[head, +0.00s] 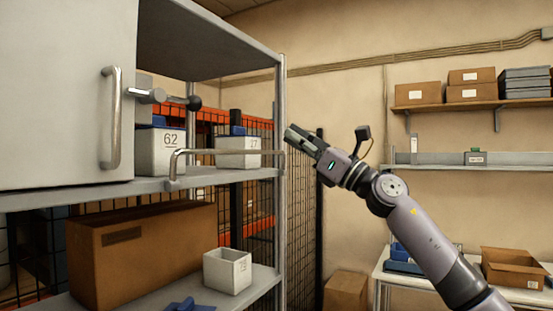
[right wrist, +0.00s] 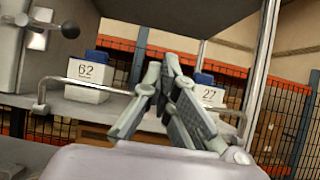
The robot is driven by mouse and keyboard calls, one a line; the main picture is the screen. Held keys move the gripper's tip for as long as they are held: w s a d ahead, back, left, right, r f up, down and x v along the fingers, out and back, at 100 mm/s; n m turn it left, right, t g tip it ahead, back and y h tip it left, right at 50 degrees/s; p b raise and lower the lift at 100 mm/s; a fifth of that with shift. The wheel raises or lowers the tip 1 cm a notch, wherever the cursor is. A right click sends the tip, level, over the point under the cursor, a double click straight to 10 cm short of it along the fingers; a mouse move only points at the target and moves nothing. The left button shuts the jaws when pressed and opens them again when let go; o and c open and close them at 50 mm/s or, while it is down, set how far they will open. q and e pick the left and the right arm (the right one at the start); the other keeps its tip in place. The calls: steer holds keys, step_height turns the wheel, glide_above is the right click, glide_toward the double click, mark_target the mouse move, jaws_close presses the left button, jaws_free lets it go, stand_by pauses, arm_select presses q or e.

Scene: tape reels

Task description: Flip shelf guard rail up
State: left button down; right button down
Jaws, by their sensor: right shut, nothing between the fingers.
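The shelf guard rail (head: 230,152) is a thin metal bar with bent ends at the front edge of the middle shelf (head: 225,176). Its long bar stands above the shelf edge, in front of the white bins. In the right wrist view the rail (right wrist: 42,92) runs across behind my fingers, which hide its middle. My right gripper (head: 291,136) is shut and empty. In the head view it is beside the shelf's right front post, a little above the rail's right end. Its fingers (right wrist: 165,75) also show in the right wrist view, pointing at the shelf. My left gripper is not in view.
Bin 62 (head: 160,152) and a second white bin (head: 237,153) stand behind the rail. A white cabinet door with a handle (head: 113,118) and a dark round knob (head: 194,103) are at left. A cardboard box (head: 140,255) and small bin (head: 227,270) are below.

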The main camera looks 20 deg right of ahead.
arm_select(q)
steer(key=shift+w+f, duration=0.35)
arm_select(e)
steer(key=shift+s+d+r+h, duration=0.3)
steer(key=shift+s+d+r, duration=0.25)
steer(key=shift+d, duration=0.05)
